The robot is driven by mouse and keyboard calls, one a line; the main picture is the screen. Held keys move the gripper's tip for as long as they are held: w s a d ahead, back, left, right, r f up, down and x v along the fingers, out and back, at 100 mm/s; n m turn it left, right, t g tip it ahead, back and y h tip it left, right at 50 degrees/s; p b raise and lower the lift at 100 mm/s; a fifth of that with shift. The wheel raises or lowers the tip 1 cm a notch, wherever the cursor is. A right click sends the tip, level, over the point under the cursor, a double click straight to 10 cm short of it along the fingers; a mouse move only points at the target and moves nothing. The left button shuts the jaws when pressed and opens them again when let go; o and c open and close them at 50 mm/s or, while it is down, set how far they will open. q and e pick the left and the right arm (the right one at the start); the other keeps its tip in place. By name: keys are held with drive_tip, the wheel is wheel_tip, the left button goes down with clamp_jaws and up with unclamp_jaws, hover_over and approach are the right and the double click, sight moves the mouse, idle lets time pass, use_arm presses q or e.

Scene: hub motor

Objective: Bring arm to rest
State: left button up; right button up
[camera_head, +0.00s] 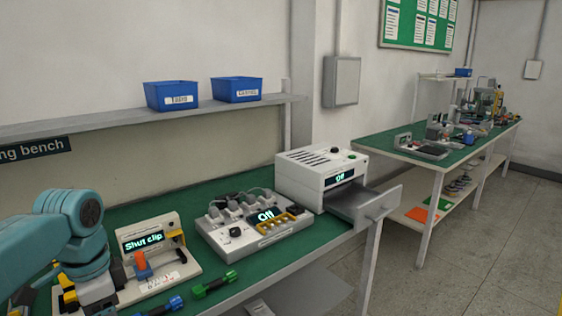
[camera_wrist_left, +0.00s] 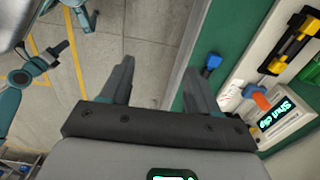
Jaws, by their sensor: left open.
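My left arm comes in from the left in the head view, over the near left part of the green-topped bench (camera_head: 130,208). In the left wrist view my left gripper (camera_wrist_left: 160,85) is open, with its two fingers apart and nothing between them. The fingers point over the floor and the bench edge. A white device reading "Shut clip" (camera_head: 143,241), with an orange lever, stands beside the arm in the head view. It also shows at the right of the left wrist view (camera_wrist_left: 277,115). I cannot make out my right gripper.
A white unit reading "ON" (camera_head: 255,222) and a white box with its drawer out (camera_head: 322,172) stand farther right. A green-handled part (camera_head: 214,284) and a blue part (camera_head: 174,303) lie near the front edge. A shelf with blue bins (camera_head: 172,95) runs above. Floor (camera_head: 480,235) is clear.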

use_arm(q)
drive_tip(key=d+f+n+h+p, duration=0.15)
drive_tip(key=d+f, duration=0.35)
drive_tip(key=f, duration=0.7)
drive_tip(key=d+f+n+h+p, duration=0.1)
drive_tip(key=d+f+n+p, duration=0.2)
drive_tip(key=d+f, duration=0.55)
drive_tip(key=s+d+f+n+p, duration=0.1)
drive_tip(key=s+d+f+n, duration=0.1)
drive_tip(key=s+f, duration=0.5)
drive_tip(key=s+d+f+n+h+p, duration=0.1)
drive_tip(key=s+d+f+n, duration=0.1)
drive_tip(key=s+f+n, duration=0.3)
drive_tip(key=s+f, duration=0.2)
drive_tip(key=s, duration=0.2)
drive_tip(key=shift+s+d+p, duration=0.2)
drive_tip(key=shift+s+p, duration=0.05)
drive_tip(key=shift+p, duration=0.15)
